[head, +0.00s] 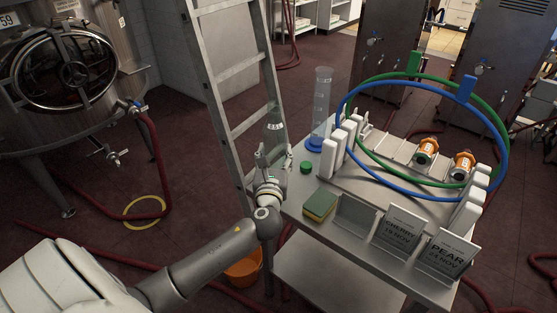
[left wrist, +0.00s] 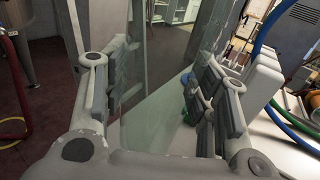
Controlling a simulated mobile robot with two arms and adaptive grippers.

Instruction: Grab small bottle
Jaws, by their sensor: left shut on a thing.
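The small bottle (head: 274,128) is clear, see-through glass. My right gripper is not in view.
A clear measuring cylinder (head: 320,100) with a blue base, a green cap (head: 306,167) and a sponge (head: 320,205) are close to the bottle. Green and blue hoses (head: 498,122) loop over the cart. A ladder (head: 232,75) stands behind the gripper.

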